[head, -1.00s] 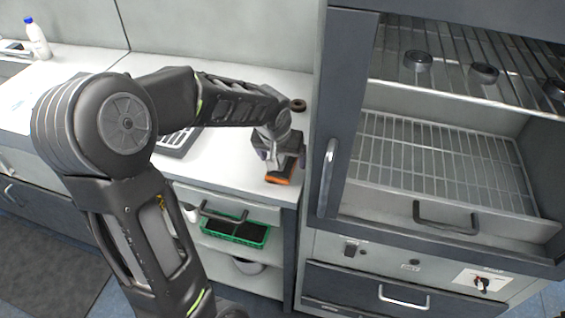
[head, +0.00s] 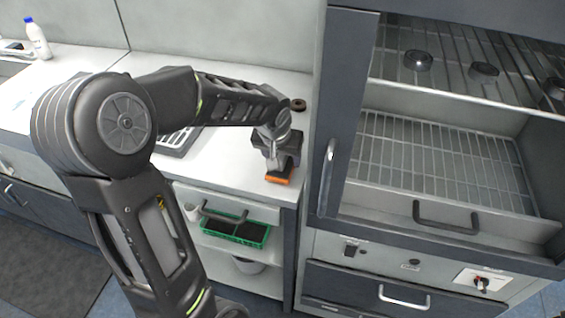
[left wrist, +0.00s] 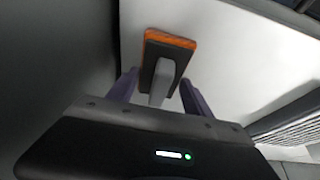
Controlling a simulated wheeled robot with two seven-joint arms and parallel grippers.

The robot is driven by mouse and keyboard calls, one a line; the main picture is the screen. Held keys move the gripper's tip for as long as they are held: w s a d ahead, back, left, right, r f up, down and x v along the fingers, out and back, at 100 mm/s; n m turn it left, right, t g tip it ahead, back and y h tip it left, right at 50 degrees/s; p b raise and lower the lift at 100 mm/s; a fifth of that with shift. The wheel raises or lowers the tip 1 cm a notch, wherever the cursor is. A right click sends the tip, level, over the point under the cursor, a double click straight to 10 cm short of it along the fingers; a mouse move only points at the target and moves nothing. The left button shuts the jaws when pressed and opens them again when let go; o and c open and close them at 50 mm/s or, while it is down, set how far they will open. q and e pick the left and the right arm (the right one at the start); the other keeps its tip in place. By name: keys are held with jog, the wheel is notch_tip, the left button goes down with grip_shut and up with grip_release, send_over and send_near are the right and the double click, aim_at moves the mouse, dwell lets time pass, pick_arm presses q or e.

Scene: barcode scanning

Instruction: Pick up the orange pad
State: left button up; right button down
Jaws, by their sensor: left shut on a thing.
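The orange pad (head: 279,180) is at the right front part of the white counter, with its orange edge facing the front. In the left wrist view the pad (left wrist: 172,42) shows a dark back, an orange rim and a grey handle. My left gripper (head: 283,158) is above the pad. In the left wrist view its two fingers (left wrist: 158,88) are on either side of the grey handle, and it is shut on the pad by this handle. I cannot tell whether the pad touches the counter. My right gripper is not in view.
A small dark ring (head: 298,104) lies behind on the counter (head: 235,170). A tall dark cabinet with wire racks (head: 440,165) stands close on the right. Below the counter, a shelf holds a green crate (head: 262,240). A white bottle (head: 38,38) stands far left.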

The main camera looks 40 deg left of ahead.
pick_arm(q)
jog(key=shift+c, duration=1)
notch_tip(320, 180, up, 10)
jog(key=o, duration=0.8)
jog(key=shift+c, duration=0.2)
jog(key=c, duration=0.5)
